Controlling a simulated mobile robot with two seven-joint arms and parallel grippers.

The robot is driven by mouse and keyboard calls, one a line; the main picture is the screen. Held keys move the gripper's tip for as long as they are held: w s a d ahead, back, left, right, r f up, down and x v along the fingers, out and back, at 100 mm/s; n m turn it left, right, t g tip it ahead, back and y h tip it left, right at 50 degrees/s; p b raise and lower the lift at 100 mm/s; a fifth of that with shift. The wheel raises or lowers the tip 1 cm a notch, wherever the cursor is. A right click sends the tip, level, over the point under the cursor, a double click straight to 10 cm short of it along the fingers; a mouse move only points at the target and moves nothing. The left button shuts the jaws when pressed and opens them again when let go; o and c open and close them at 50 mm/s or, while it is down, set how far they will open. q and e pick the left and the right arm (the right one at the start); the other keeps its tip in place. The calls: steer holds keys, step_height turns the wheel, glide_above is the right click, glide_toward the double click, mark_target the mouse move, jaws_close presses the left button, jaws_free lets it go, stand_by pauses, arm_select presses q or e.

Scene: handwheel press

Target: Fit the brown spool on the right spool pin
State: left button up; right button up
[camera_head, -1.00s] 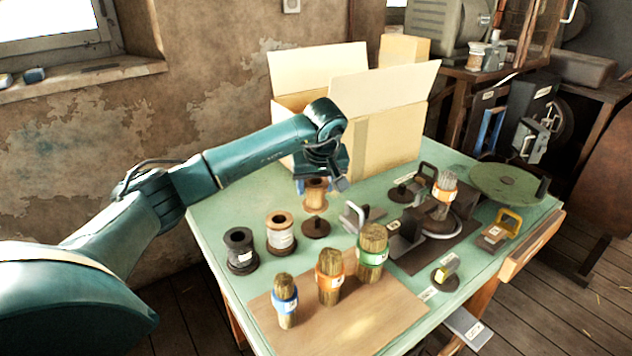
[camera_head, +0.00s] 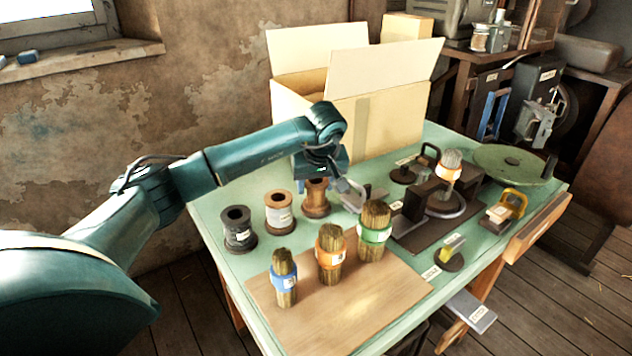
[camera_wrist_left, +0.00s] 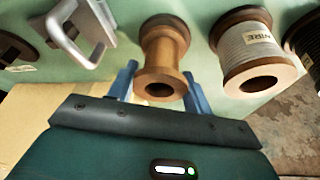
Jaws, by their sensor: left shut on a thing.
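The brown spool (camera_head: 316,197) stands upright at the right end of a row of spools on the green bench. The left gripper (camera_head: 320,178) is above it, shut on it. In the wrist view the blue fingers (camera_wrist_left: 160,88) lie on both sides of the brown spool (camera_wrist_left: 163,45), near its open-bored end. The spool is low over the right spool pin's spot; the pin and its base are hidden. I cannot tell whether it rests fully down. The white wire spool (camera_head: 278,212) and black spool (camera_head: 239,229) stand to its left. My right gripper is out of view.
A metal-handled block (camera_head: 350,193) is close right of the brown spool. An open cardboard box (camera_head: 390,120) stands behind. Several banded brush bundles (camera_head: 331,250) stand on a wooden board (camera_head: 390,305) in front. The press (camera_head: 435,200) is farther right.

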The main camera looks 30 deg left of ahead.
arm_select(q)
steer(key=o, duration=0.7)
steer(key=shift+c, duration=0.2)
steer(key=o, duration=0.4)
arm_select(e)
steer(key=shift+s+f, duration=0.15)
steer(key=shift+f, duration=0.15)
arm_select(q)
steer(key=shift+r, duration=0.1)
steer(key=v, duration=1.3)
steer(key=shift+r, duration=0.1)
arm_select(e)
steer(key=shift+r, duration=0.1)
